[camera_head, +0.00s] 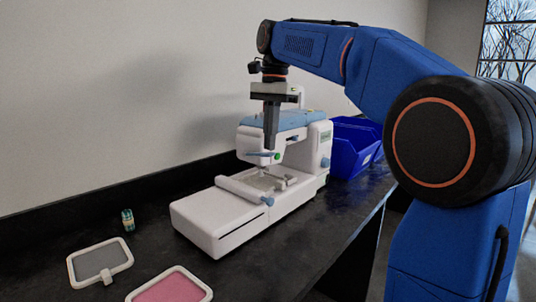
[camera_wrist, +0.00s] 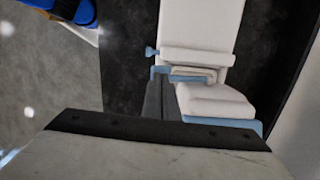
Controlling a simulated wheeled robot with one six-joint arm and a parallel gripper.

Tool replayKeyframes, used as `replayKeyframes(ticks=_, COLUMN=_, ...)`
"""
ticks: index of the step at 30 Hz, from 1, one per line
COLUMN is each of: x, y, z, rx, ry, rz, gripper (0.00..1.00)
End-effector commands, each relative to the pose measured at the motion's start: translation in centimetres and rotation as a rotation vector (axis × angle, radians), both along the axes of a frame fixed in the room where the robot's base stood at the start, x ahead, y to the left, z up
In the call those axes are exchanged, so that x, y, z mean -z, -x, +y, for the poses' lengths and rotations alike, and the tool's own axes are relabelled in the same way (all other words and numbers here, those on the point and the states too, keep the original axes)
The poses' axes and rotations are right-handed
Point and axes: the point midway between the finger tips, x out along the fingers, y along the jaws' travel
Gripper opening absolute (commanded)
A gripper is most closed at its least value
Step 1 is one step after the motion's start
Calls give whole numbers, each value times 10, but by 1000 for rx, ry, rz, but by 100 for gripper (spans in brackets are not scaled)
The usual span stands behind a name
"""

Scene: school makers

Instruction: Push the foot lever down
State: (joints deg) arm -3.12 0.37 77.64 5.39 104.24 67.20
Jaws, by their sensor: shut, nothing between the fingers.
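A white sewing machine (camera_head: 312,140) with a light blue top stands on the black counter. A light blue lever (camera_head: 257,154) sticks out to the left from its head, which I take to be the foot lever. A green button (camera_head: 277,156) is beside it. My gripper (camera_head: 270,147) points down at the head, with its shut fingertips just above or at the lever; I cannot tell whether they touch. In the wrist view my gripper (camera_wrist: 160,98) is shut and empty, and the machine's white bed (camera_wrist: 200,35) lies beyond the fingers. A blue edge (camera_wrist: 160,72) shows at the fingertips.
Blue bins (camera_head: 352,147) stand behind the machine at right. A grey-filled hoop (camera_head: 99,262), a pink-filled hoop (camera_head: 170,288) and a small green spool (camera_head: 128,220) lie at front left. The counter (camera_head: 160,235) is bare between them and the machine.

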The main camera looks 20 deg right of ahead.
Motion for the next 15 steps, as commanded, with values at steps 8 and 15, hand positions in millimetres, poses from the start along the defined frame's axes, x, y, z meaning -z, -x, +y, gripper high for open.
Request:
replayKeyframes(ticks=8, x=2, y=0, z=0, rx=0, ry=0, rz=0, gripper=0)
replayKeyframes(ticks=15, x=7, y=1, z=0, rx=0, ry=0, rz=2, gripper=0)
